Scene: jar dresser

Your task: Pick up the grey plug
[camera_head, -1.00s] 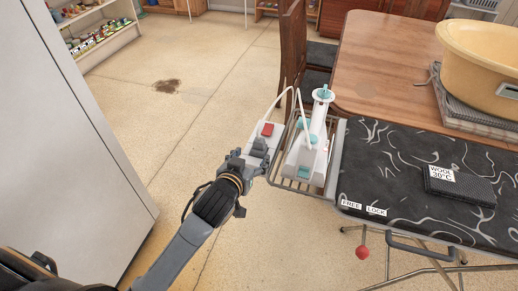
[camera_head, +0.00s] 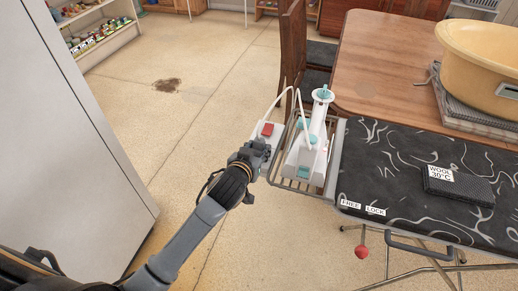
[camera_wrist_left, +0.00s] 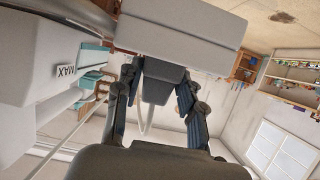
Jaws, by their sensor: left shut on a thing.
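The grey plug (camera_wrist_left: 162,82) sits between the two fingers of my left gripper in the left wrist view. It is against the face of a white socket block (camera_wrist_left: 190,40), apparently still seated there. My left gripper (camera_wrist_left: 158,92) is shut on the plug. In the head view my left gripper (camera_head: 256,153) is at the near end of the socket block (camera_head: 273,133), which has a red switch (camera_head: 267,129); the gripper hides the plug there. My right gripper is in neither view.
A white and teal iron (camera_head: 310,140) stands on a wire rack (camera_head: 291,183) right of the gripper, with a white cord near it. The ironing board (camera_head: 395,160) lies further right. A tall grey cabinet side (camera_head: 80,130) is on the left; floor between is clear.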

